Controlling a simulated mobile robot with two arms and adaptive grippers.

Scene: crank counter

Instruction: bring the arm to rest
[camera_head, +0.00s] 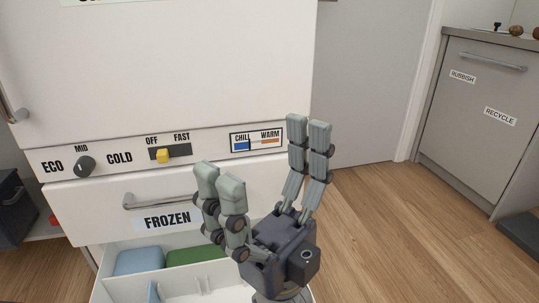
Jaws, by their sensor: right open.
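My right gripper (262,168) is in the lower middle of the head view, raised in front of a white fridge-freezer (190,70). Its grey fingers point up and stand wide apart, with nothing between them. It hides part of the drawer front marked FROZEN (110,205) and part of the open drawer (205,282) below. My left gripper is not in view.
The control panel has a round knob (85,167), a yellow slider (163,155) and a CHILL/WARM strip (256,141). The open drawer holds a blue item (139,261) and a green item (192,256). A grey cabinet (480,110) stands right; the wooden floor (400,235) between is clear.

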